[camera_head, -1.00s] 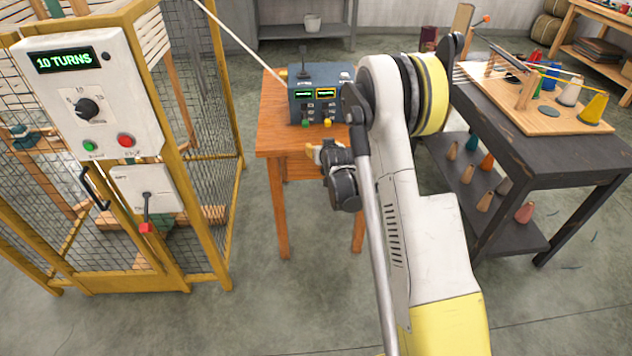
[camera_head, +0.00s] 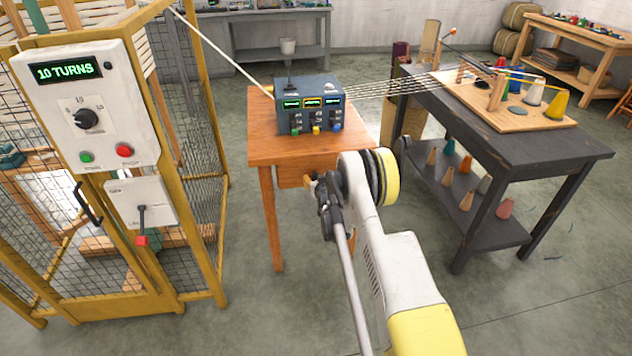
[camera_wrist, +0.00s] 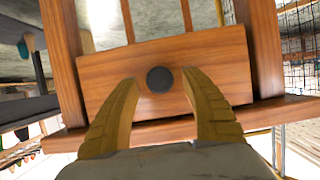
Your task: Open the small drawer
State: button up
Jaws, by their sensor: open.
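The small drawer (camera_wrist: 218,64) is a wooden front with a round dark knob (camera_wrist: 160,79), set under the top of a small wooden table (camera_head: 262,150). In the wrist view the drawer front appears flush with its frame, so it looks closed. My gripper (camera_wrist: 160,98) is open in front of the drawer, with one yellow-brown finger on each side of the knob. I cannot tell whether either finger touches it. In the head view the drawer's side (camera_head: 293,174) shows under the tabletop, and my arm hides most of the front and my fingertips.
A blue control box (camera_head: 310,105) with small screens stands on the table. A yellow mesh cage with a control panel (camera_head: 85,105) is at left. A dark workbench (camera_head: 520,145) with cones of yarn is at right. Several threads run from the box to the bench.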

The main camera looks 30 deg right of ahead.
jog(key=shift+w+d+f, duration=0.15)
jog(key=shift+w+f, duration=0.05)
jog(key=shift+w, duration=0.4)
grip_shut()
jog(key=shift+s, duration=0.15)
